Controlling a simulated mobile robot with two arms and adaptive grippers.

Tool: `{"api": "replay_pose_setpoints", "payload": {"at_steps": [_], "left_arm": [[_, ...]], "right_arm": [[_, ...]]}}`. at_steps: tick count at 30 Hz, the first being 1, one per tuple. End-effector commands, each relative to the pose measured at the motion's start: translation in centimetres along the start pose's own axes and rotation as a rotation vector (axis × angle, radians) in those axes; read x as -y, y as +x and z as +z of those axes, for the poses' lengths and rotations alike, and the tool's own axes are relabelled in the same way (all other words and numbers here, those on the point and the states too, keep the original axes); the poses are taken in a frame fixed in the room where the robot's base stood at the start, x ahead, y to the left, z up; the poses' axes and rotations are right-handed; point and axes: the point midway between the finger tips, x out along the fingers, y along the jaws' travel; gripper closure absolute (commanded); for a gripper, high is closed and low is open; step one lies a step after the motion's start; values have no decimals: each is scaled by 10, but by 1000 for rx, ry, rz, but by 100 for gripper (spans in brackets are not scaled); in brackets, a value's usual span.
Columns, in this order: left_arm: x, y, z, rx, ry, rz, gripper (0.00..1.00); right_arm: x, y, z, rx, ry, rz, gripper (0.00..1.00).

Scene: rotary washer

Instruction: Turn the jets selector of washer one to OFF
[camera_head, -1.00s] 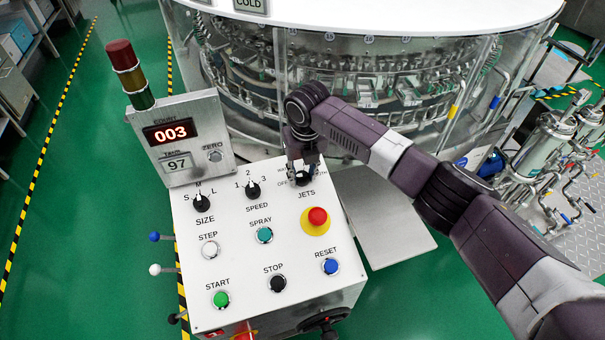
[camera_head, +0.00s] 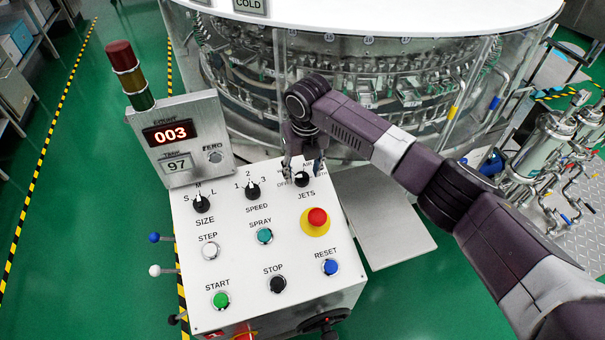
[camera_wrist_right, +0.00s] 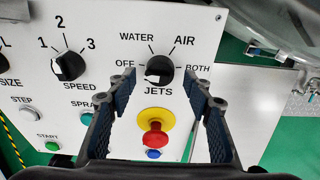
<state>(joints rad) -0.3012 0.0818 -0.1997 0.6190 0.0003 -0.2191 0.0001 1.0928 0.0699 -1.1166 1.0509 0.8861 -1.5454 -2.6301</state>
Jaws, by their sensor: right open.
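The jets selector (camera_head: 301,180) is a round black knob at the upper right of the white control panel (camera_head: 190,262). In the right wrist view the selector (camera_wrist_right: 160,70) has OFF, WATER, AIR and BOTH printed around it. A pale mark shows on its lower left there; I cannot tell for sure which label it points to. My right gripper (camera_head: 303,167) is open just above the selector. In the right wrist view the fingers of the gripper (camera_wrist_right: 160,88) stand apart on either side of the knob, with nothing held. My left gripper is not in view.
The speed knob (camera_head: 253,190) is left of the selector, and the red emergency button (camera_head: 317,216) is just in front of it. The count display (camera_head: 171,132) stands at the panel's back left. The glass-walled washer drum (camera_head: 370,90) is behind.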

Motion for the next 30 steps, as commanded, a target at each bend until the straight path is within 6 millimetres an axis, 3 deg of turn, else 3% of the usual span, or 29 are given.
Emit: {"api": "replay_pose_setpoints", "payload": {"at_steps": [9,15,30], "left_arm": [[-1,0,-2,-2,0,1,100],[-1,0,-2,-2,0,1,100],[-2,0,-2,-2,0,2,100]], "right_arm": [[0,-69,2,6,-2,1,54],[0,-96,1,3,-2,0,54],[0,-102,0,2,-1,0,54]]}}
